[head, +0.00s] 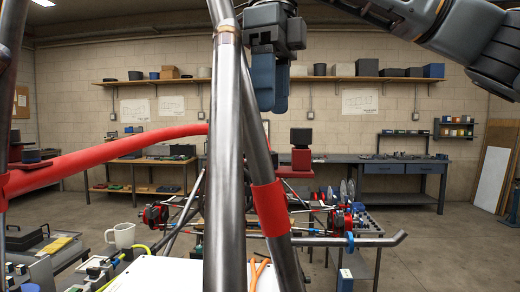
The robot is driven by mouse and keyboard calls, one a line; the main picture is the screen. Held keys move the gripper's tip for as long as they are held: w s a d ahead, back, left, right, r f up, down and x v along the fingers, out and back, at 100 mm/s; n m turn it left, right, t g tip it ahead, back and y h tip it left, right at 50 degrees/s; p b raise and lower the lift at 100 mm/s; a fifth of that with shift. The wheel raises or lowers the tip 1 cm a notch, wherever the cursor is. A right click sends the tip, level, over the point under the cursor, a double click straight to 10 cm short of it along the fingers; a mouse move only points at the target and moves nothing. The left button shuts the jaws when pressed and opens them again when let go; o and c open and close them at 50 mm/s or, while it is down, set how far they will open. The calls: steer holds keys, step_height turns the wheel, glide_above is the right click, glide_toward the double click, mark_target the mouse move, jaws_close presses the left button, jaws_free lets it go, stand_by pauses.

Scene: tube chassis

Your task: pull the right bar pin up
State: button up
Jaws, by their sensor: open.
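My gripper (272,110) hangs at the top centre with its blue-grey fingers pointing down. It is open, and I see nothing between the fingers. It is beside the upper part of the steel chassis tubes (226,170). A right-hand tube carries a red sleeve (270,208). A similar red part (156,214) is on the left. The right bar pin cannot be told apart at this size. My gripper is well above these parts in the picture.
A red padded bar (105,157) crosses the left side. Workbenches (400,181) and a shelf (350,79) line the back wall. The floor (445,245) at right is clear.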

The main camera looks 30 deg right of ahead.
steer(key=shift+f+p, duration=0.7)
steer(key=shift+f, duration=3.2)
jaws_close()
